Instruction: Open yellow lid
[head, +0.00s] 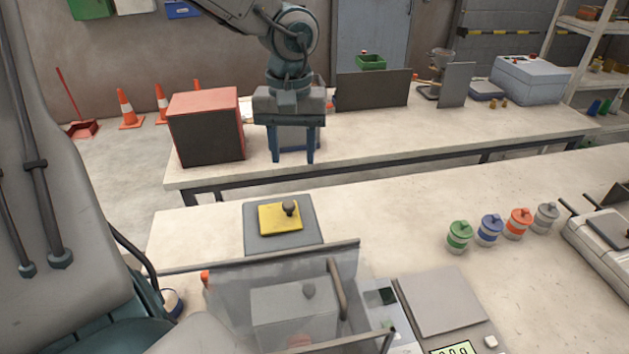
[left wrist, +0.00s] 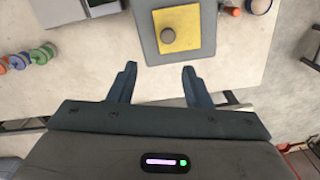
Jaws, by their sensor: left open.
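The yellow lid (head: 268,220) is a flat square with a dark round knob (head: 289,208) on top. It lies flat on a grey plate (head: 308,236) on the near table. In the left wrist view the yellow lid (left wrist: 196,18) and its knob (left wrist: 168,36) show just beyond the fingertips. My left gripper (head: 292,158) is open and empty, its two fingers pointing down. In the head view it appears above and behind the lid, apart from it. It also shows in the left wrist view (left wrist: 159,68). My right gripper is not in view.
A clear-walled box (head: 240,295) stands in front of the lid. A scale (head: 440,300) is to its right. Several coloured jars, including a green one (head: 459,236), stand further right. A red-topped box (head: 205,125) sits on the back table. Bare tabletop lies right of the plate.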

